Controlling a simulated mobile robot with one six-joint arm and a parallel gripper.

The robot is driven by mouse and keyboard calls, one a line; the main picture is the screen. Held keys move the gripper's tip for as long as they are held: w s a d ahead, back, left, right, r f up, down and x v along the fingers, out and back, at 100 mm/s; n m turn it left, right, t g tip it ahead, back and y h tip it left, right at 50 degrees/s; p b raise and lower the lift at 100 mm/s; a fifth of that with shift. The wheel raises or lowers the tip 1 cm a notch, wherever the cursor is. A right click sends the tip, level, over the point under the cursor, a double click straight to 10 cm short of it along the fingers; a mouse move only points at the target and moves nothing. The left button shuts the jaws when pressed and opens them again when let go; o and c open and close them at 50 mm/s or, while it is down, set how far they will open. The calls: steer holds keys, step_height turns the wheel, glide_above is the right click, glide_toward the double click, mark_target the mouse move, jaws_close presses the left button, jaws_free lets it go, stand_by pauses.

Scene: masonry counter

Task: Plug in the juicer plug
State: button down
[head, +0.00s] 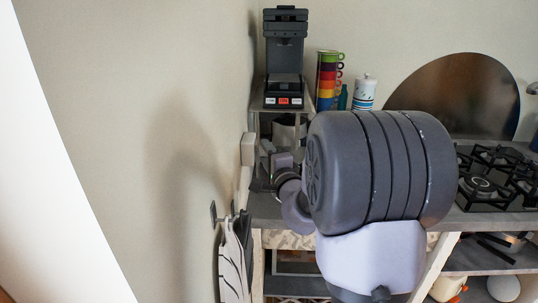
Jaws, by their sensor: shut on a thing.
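My gripper (262,182) is small and dark in the head view, low beside the left wall and partly hidden by my own wrist. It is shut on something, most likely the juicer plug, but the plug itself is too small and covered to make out. Pale boxes (248,149) that look like wall sockets are fixed to the wall just above and beside the gripper. I cannot tell whether the plug touches a socket. A dark grey appliance (285,50) stands on a raised shelf behind; I cannot tell whether it is the juicer.
Stacked coloured cups (328,78) and a white striped jar (365,92) stand behind my arm. A gas hob (492,178) is at the right. Cloths (233,262) hang from a wall hook below the gripper. My arm hides much of the counter.

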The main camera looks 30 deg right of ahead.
steer(key=shift+w+a, duration=0.15)
steer(key=shift+w+a, duration=0.15)
steer(key=shift+a, duration=0.05)
steer(key=c, duration=0.9)
jaws_free()
steer(key=shift+a, duration=0.15)
steer(key=shift+o, duration=0.2)
steer(key=b+v, duration=0.1)
steer(key=v, duration=1.1)
